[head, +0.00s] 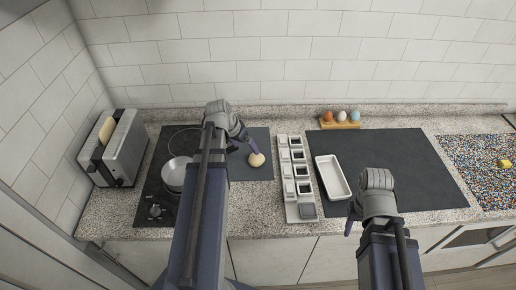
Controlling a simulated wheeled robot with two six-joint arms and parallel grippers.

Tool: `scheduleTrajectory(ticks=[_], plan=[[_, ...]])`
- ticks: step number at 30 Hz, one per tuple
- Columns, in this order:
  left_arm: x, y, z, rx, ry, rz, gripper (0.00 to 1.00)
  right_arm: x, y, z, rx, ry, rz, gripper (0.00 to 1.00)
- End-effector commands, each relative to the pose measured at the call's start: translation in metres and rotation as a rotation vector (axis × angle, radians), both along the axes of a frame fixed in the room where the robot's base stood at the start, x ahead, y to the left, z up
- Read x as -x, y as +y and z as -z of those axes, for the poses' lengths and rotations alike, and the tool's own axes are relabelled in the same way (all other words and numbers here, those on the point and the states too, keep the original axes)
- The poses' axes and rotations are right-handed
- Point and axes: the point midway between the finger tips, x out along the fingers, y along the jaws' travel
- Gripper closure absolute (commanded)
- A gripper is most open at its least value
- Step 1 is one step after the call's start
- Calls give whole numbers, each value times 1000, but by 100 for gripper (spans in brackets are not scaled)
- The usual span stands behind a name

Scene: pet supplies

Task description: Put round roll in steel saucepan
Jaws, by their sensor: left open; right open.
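The round roll (256,159) is a small pale bun on the dark mat, right of the cooktop. My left gripper (247,146) reaches down at the roll with its jaws open; whether a finger touches it cannot be told. The steel saucepan (174,175) stands on the black cooktop, left of my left arm, which hides its right part. My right gripper (350,218) is open and empty near the counter's front edge, below the white tray; it is partly hidden by its own wrist.
A toaster (118,150) with bread in it stands at the far left. A rack of small containers (305,211) and a white rectangular dish (320,164) are right of the roll. An egg holder (340,125) stands behind. The dark mat (420,175) at right is largely clear.

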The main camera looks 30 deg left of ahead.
Motion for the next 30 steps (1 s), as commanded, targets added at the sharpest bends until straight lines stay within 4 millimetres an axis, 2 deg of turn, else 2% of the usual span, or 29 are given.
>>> scheduleTrajectory(ticks=[4, 11, 24, 30], plan=[[1, 1, -8, 17, -23, 53, 0, 0, 0, -5, 0, 0, 0, 50], [-1, 0, -2, 18, -26, 59, 0, 0, 0, 0, 0, 0, 0, 50], [-21, -9, 51, 17, -25, 59, 0, 0, 0, 53, 0, 0, 2, 50], [-26, -11, 56, 18, -25, 57, 0, 0, 0, 59, 0, 0, 2, 50]])
